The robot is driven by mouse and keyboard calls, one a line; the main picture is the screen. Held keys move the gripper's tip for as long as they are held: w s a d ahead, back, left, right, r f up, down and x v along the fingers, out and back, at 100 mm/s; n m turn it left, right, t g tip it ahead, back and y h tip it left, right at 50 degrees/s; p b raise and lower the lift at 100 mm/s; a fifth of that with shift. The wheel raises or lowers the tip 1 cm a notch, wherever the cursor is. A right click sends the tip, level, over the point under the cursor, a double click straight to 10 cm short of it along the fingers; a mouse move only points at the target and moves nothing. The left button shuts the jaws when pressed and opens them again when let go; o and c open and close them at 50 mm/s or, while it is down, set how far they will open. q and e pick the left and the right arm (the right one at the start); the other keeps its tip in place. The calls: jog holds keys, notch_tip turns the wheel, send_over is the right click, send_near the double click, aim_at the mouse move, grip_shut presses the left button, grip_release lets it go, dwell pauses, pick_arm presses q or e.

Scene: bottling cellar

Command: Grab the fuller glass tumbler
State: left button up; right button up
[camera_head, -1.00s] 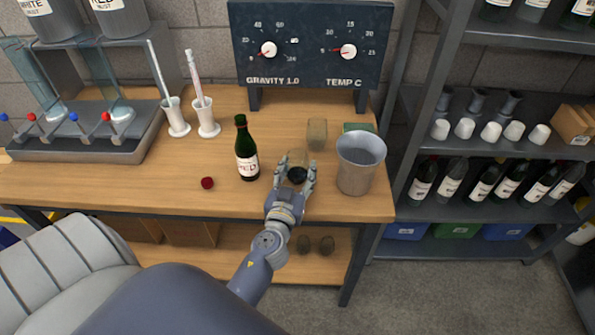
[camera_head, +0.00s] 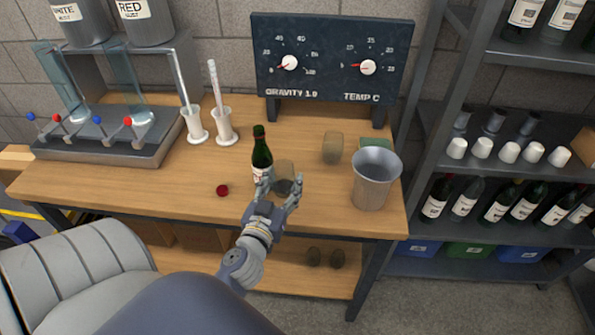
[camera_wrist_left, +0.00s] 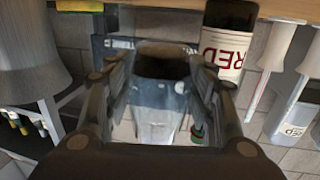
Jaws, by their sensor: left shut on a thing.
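My left gripper (camera_head: 280,188) is shut on a glass tumbler (camera_head: 285,171) with dark contents low in it. The fingers stand on both sides of it; they also frame the tumbler in the left wrist view (camera_wrist_left: 163,66), where it appears clear of the tabletop. A second tumbler (camera_head: 332,148), brownish and hard to read inside, stands behind and to the right. Its fill level cannot be told. My right gripper is not in view.
A green bottle with a red-lettered label (camera_head: 261,150) stands just left of the held tumbler. A metal bucket (camera_head: 374,180) is at the right, with a green item (camera_head: 375,146) behind it. A red cap (camera_head: 222,190) lies on the wooden table (camera_head: 130,190).

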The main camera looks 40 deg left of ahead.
pick_arm(q)
jog(key=shift+s+a+r+b, duration=0.2)
jog(key=shift+s+a, duration=0.45)
jog(key=shift+s, duration=0.5)
jog(key=shift+s+a+r+b, duration=0.15)
jog(key=shift+s+a, duration=0.45)
jog(key=shift+s, duration=0.6)
jog(key=shift+s+a+r+b, duration=0.1)
jog(key=shift+s+a+b, duration=0.1)
jog(key=shift+s+a, duration=0.7)
jog(key=shift+s+d, duration=0.25)
jog(key=shift+d, duration=0.05)
